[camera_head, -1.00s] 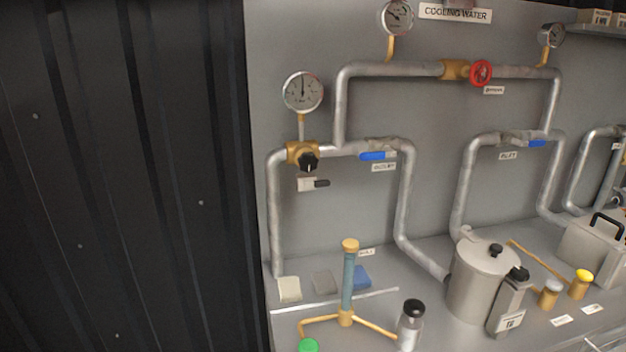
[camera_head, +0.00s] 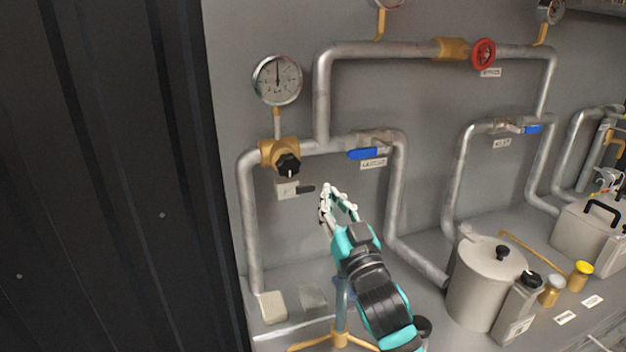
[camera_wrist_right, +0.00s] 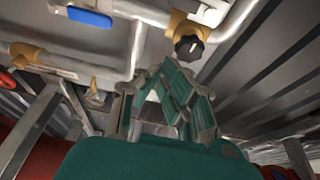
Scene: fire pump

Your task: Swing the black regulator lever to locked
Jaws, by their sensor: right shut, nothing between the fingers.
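The black regulator lever (camera_head: 305,189) is a short handle pointing right from a small pale block (camera_head: 287,190). It sits just below the round black knob (camera_head: 288,164) of the brass regulator (camera_head: 268,152). My right gripper (camera_head: 331,190) is shut and empty, with its fingertips a little right of the lever and apart from it in the picture; depth is hard to judge. In the wrist view the knob (camera_wrist_right: 189,47) shows above my fingers, and I cannot make out the lever there. My left gripper is not in view.
A gauge (camera_head: 277,80) stands above the regulator. A blue valve handle (camera_head: 364,153) is close on the right, on the pipe. Below are a brass stand (camera_head: 340,335) and a steel pot (camera_head: 483,285) on the bench. A dark ribbed wall (camera_head: 100,180) borders the left.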

